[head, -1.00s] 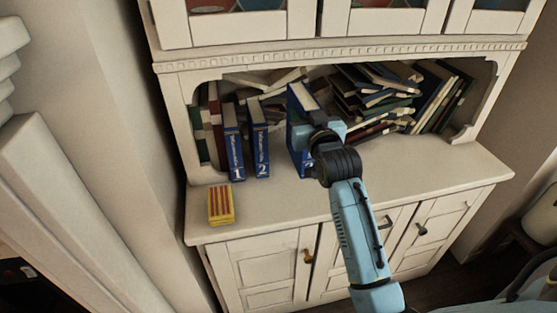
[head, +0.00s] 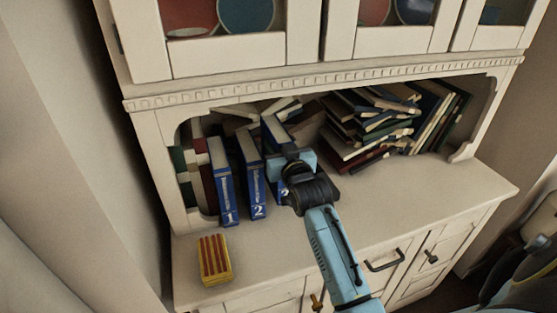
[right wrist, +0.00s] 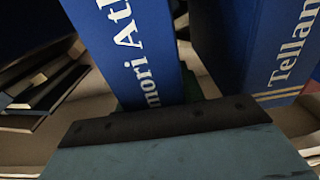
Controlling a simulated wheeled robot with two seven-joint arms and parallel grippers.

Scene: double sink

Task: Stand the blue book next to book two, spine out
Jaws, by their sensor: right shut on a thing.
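The blue book (head: 271,133) is upright in the hutch niche, just right of book two (head: 253,182), with a narrow gap between them. My right gripper (head: 289,168) is shut on it from the front and hides most of its spine. In the right wrist view the held blue book (right wrist: 135,50) shows white spine lettering facing the camera, and another blue book (right wrist: 255,45) stands apart at right. Book two stands upright, its spine and number facing out. Whether the held book's foot touches the shelf is hidden. My left gripper is not in view.
Book one (head: 222,185) stands left of book two. A yellow-and-red box (head: 214,259) sits on the counter in front. A messy pile of books (head: 365,125) and leaning books (head: 435,115) fill the right of the niche. The counter (head: 400,200) at right is clear.

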